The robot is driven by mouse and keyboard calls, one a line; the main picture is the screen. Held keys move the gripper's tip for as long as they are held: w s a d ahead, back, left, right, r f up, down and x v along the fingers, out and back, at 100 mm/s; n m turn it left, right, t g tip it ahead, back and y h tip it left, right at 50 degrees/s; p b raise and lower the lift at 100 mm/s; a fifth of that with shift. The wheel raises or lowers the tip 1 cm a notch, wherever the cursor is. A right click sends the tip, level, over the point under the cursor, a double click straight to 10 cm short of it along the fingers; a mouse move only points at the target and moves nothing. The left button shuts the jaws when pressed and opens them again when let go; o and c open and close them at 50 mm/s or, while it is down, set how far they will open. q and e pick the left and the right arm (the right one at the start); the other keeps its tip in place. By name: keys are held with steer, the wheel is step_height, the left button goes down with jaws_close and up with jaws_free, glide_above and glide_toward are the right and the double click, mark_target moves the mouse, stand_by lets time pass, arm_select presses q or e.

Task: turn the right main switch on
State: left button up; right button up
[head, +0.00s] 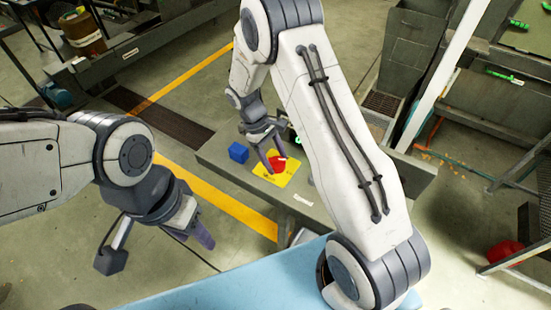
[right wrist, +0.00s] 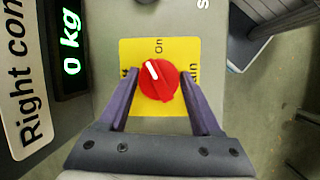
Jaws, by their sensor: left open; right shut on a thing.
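The right main switch is a round red knob (right wrist: 158,82) on a yellow plate (right wrist: 188,50). "On" is printed above the knob in the right wrist view. The knob's white mark points up and slightly left, a little off the "On" word. My right gripper (right wrist: 159,88) is shut on the knob, one purple finger on each side. In the head view the red knob (head: 278,163) and the yellow plate (head: 284,177) show beside my right gripper (head: 274,155). My left gripper (head: 190,237) hangs open and empty over the floor at the left.
A green-lit "0 kg" display (right wrist: 70,40) and a "Right con..." label (right wrist: 22,100), cut off, are left of the plate. Yellow-lined floor lies open to the left; grey machinery stands to the right.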

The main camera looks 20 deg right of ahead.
steer(key=m+y, duration=0.1)
steer(key=m, duration=0.1)
steer(key=m+g, duration=0.1)
steer(key=m, duration=0.2)
steer(key=shift+w+d+y, duration=0.1)
steer(key=shift+w+y, duration=0.05)
steer(key=shift+y, duration=0.25)
steer(key=shift+m, duration=0.4)
steer(key=o, duration=1.4)
steer(key=shift+c, duration=0.2)
steer(key=shift+r, duration=0.1)
steer(key=shift+w+r, duration=0.2)
steer(key=shift+r, duration=0.05)
steer(key=b+v, duration=0.2)
steer(key=v, duration=0.7)
steer(key=shift+r+b, duration=0.3)
steer(key=shift+r, duration=0.05)
